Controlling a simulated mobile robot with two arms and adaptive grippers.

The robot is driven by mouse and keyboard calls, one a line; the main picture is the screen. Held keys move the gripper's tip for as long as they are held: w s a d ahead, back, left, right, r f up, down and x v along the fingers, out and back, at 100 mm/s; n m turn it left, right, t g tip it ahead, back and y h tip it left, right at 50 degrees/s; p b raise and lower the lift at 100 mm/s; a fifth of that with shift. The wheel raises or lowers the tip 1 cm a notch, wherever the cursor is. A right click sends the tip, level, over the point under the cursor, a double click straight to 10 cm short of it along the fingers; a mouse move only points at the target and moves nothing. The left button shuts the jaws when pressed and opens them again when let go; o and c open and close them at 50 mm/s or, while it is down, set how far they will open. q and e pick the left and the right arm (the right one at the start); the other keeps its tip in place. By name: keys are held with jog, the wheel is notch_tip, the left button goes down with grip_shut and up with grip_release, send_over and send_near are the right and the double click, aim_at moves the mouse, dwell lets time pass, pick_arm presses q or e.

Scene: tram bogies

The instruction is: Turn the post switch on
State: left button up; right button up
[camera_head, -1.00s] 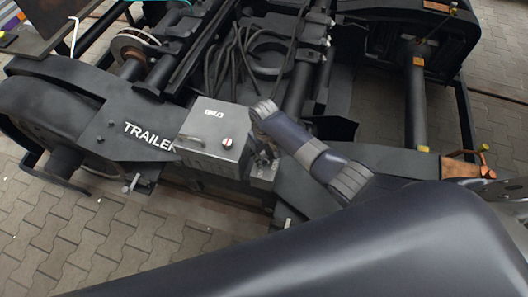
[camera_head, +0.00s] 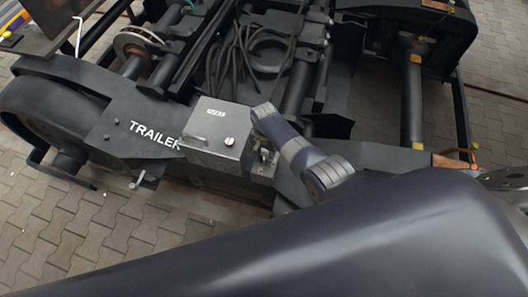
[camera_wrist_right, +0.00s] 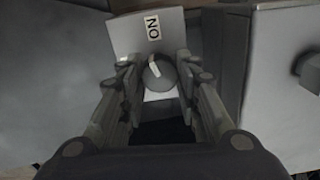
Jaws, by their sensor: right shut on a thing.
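The post switch is a small grey box (camera_wrist_right: 150,32) with a white ON label (camera_wrist_right: 153,27) and a round dark knob (camera_wrist_right: 157,70). The knob's white mark is tilted off the line of the label. My right gripper (camera_wrist_right: 159,78) is shut on the knob, one finger on each side. In the head view the right gripper (camera_head: 264,156) is small and partly hidden by my arm, at the right side of the larger grey box. The left gripper is not in view.
Cables (camera_head: 232,60) lie behind. Paving (camera_head: 70,235) is clear at front left.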

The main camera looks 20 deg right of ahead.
aim_at(265, 156)
jog(key=shift+m, duration=1.6)
jog(key=shift+p, duration=0.3)
jog(key=o, duration=1.1)
jog(key=shift+c, duration=0.2)
notch_tip(265, 156, up, 12)
jog(key=shift+d, duration=0.1)
